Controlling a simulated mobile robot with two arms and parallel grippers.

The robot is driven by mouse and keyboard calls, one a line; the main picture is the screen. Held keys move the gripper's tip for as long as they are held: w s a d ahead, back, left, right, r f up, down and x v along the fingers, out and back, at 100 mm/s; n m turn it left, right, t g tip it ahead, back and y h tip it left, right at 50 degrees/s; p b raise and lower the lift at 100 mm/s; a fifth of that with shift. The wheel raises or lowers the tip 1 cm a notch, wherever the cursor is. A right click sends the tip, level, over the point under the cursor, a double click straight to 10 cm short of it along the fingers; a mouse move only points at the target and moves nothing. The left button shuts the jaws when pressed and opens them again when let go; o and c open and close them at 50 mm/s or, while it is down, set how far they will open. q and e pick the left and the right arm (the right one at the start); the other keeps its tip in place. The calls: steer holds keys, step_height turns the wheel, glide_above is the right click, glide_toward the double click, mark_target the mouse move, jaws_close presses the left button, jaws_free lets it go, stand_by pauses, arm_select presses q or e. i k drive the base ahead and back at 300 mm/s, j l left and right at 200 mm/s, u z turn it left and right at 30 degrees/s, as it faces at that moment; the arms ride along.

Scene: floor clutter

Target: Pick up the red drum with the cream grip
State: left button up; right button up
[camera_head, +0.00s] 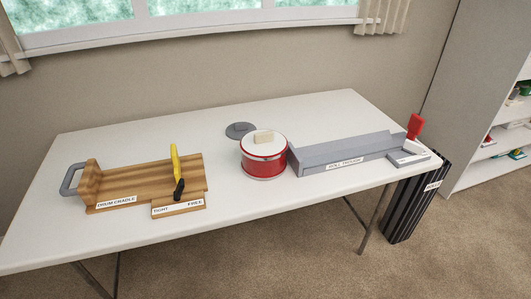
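The red drum (264,163) stands upright on the white table, with silver bands at its top and bottom and a white top. The cream grip (264,137) is a small block on the middle of that top. The drum stands right beside the left end of the grey roll trough; I cannot tell whether they touch. Neither of my grippers shows in the head view.
The wooden drum cradle (145,183) with a yellow-black lever (177,172) is left on the table (235,205). A grey disc (240,130) lies behind the drum. The grey trough (340,152) with a red handle (415,126) is right. A black ribbed bin (412,205) stands on the floor.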

mark_target(264, 151)
steer(key=i+l, duration=0.3)
steer(key=l, duration=0.15)
steer(key=i+l, duration=0.3)
steer(key=l, duration=0.15)
steer(key=i+l+u, duration=0.1)
steer(key=i+l, duration=0.25)
steer(key=l, duration=0.1)
